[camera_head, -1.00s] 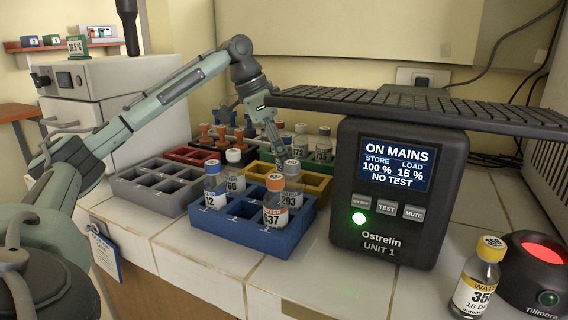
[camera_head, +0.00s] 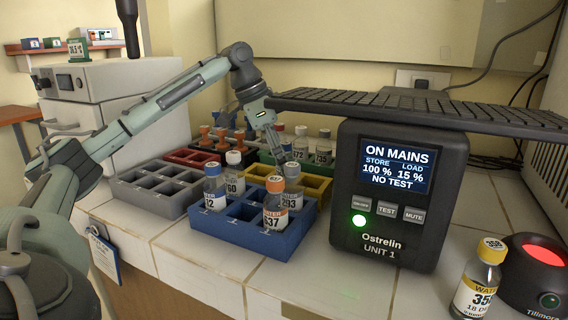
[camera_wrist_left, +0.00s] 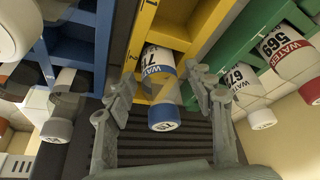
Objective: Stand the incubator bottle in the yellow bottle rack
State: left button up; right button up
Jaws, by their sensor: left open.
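The yellow bottle rack (camera_head: 318,186) stands behind the blue rack, partly hidden by bottles and my left arm. In the wrist view the yellow rack (camera_wrist_left: 200,35) holds a bottle with a blue cap and a white, blue-edged label (camera_wrist_left: 163,66). In that view my left gripper (camera_wrist_left: 163,88) is open, with one finger on each side of this bottle. I cannot tell whether the fingers touch it. In the head view my left gripper (camera_head: 277,152) points down over the yellow rack, and the blue-capped bottle is hidden. My right gripper is not in view.
The blue rack (camera_head: 262,245) in front holds several bottles. A grey rack (camera_head: 150,200) is left, and a green rack (camera_wrist_left: 238,48) with bottles lies beyond the yellow one.

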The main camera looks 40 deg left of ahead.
pick_arm(q)
jog(key=p+v, duration=0.2)
jog(key=v, duration=1)
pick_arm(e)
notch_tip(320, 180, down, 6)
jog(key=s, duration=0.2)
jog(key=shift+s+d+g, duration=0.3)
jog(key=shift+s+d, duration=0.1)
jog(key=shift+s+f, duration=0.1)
